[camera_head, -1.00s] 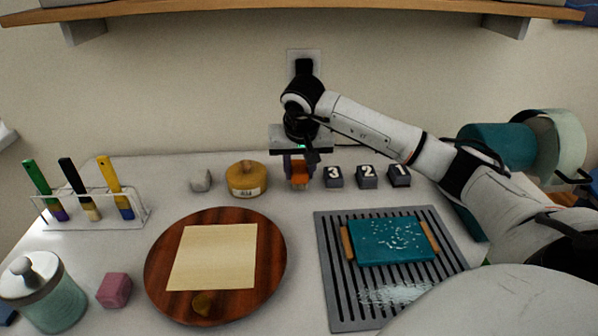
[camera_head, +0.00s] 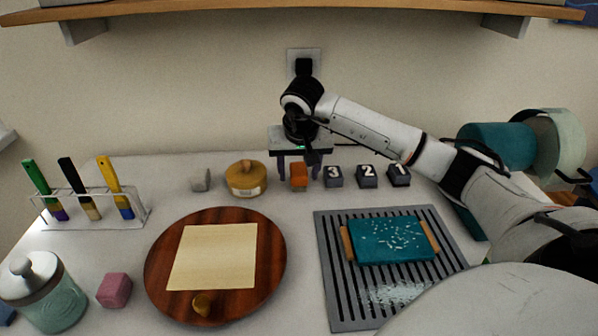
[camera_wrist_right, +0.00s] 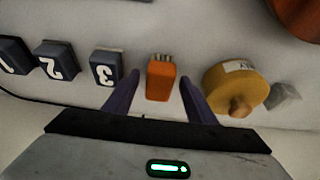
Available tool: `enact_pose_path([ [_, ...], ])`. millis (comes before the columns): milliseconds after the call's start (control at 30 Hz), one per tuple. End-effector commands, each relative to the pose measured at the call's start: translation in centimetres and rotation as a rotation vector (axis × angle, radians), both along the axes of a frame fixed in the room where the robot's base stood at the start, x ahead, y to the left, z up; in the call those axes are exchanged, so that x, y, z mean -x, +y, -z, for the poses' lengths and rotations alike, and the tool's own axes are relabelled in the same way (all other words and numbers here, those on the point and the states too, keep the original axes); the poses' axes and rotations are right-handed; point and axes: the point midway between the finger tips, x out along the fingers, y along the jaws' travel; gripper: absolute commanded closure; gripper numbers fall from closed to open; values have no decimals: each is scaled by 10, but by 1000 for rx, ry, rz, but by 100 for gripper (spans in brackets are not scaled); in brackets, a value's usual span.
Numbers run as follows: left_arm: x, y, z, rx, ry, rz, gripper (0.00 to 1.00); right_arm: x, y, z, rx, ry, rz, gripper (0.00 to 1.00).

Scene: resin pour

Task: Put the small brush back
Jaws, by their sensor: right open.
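Three brushes with green (camera_head: 41,183), black (camera_head: 76,184) and yellow (camera_head: 110,178) handles stand slightly tilted in a clear rack (camera_head: 140,219) at the far left; I cannot tell which one counts as the small brush. My right gripper (camera_head: 298,171) is at the back middle, pointing down, open and empty. Its purple fingers stand on either side of an orange block (camera_head: 299,177), apart from it. The block, with small metallic prongs at one end, also shows in the right wrist view (camera_wrist_right: 160,80). My left gripper is out of view.
Dark blocks numbered 3 (camera_head: 334,177), 2 (camera_head: 367,177) and 1 (camera_head: 399,176) stand right of the gripper. A yellow lidded pot (camera_head: 246,181) and grey lump (camera_head: 200,180) are left. A round wooden board (camera_head: 165,288), pink cube (camera_head: 114,290), jar (camera_head: 48,301) and slotted rack (camera_head: 337,302) lie in front.

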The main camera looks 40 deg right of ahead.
Motion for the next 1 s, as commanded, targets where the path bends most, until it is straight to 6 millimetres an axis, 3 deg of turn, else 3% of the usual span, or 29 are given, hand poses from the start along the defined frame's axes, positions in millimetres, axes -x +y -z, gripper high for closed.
enact_pose_path([
  [500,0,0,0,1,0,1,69,28,24,-93,1,-4,-1,49],
  [700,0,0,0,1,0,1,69,33,28,-107,1,-2,0,49],
  [1000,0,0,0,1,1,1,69,34,28,-107,1,0,0,49],
])
